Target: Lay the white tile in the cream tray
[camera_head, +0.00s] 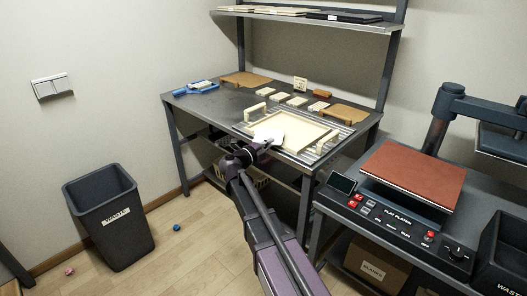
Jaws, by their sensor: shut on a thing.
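The cream tray (306,133) lies near the front edge of the dark workbench, on a striped light mat. It has low raised walls and a flat cream floor. My gripper (268,143) is at the tray's front left corner, shut on the white tile (272,133). The tile shows as a small pale patch just beyond the gripper and overlaps the tray's left part in the picture. I cannot tell whether the tile touches the tray floor or is held above it. The fingertips are small and partly hidden by the wrist.
A flat press with a red-brown plate (413,175) stands at the right. A waste bin (106,215) stands on the floor.

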